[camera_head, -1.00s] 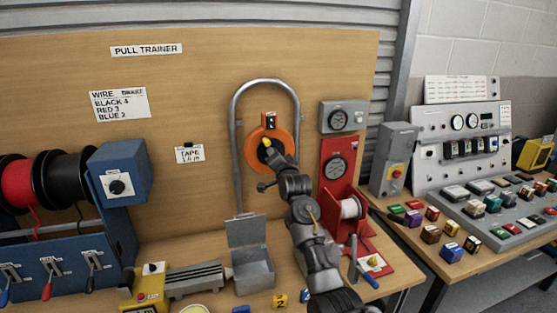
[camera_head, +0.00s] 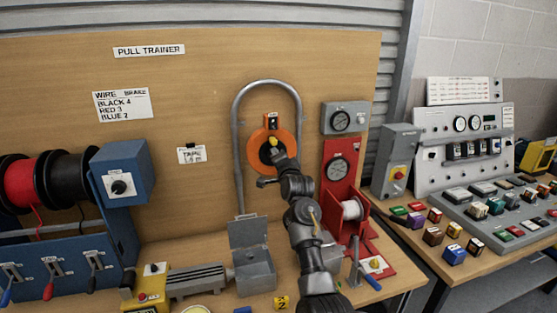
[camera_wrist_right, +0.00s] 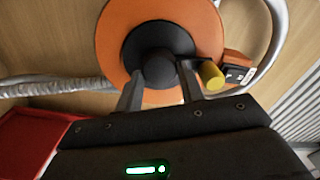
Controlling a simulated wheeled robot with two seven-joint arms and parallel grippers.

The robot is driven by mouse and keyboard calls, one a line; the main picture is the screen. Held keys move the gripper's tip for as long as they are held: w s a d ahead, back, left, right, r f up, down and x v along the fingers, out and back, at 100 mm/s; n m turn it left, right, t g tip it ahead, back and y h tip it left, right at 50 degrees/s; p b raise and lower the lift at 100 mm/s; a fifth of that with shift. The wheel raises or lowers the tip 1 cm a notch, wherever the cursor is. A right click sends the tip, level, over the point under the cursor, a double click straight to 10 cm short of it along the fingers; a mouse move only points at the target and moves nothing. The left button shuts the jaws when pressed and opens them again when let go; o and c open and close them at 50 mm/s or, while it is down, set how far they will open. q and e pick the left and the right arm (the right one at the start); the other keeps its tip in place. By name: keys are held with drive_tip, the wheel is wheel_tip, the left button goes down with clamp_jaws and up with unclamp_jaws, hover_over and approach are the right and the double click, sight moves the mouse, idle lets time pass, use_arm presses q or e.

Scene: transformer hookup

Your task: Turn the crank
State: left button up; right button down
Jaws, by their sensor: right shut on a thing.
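The crank is on an orange disc (camera_head: 287,137) mounted on the wooden board, with a dark centre and a yellow knob (camera_head: 273,142). In the right wrist view the orange disc (camera_wrist_right: 118,62) fills the top, with a round black hub (camera_wrist_right: 160,68) in its middle. My right gripper (camera_wrist_right: 160,88) has its two fingers on either side of this hub and is shut on it. The yellow knob (camera_wrist_right: 211,76) sticks out just right of the right finger. In the head view my right gripper (camera_head: 275,160) partly covers the disc. My left gripper is out of view.
A grey pipe loop (camera_head: 238,150) arches around the disc. A red stand (camera_head: 338,190) with a gauge and white spool is close to the right of my arm. An open grey box (camera_head: 255,272) stands below. Wire reels (camera_head: 65,180) are at left; a control panel (camera_head: 460,150) is at right.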

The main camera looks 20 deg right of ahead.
drive_tip(key=c, duration=1.1)
unclamp_jaws()
drive_tip(key=shift+c, duration=0.2)
drive_tip(key=s+a+b, duration=0.1)
drive_tip(key=s+b, duration=0.2)
drive_tip(key=s, duration=0.7)
drive_tip(key=shift+s+a+b, duration=0.3)
drive_tip(key=shift+s+a, duration=0.05)
drive_tip(key=shift+a, duration=0.05)
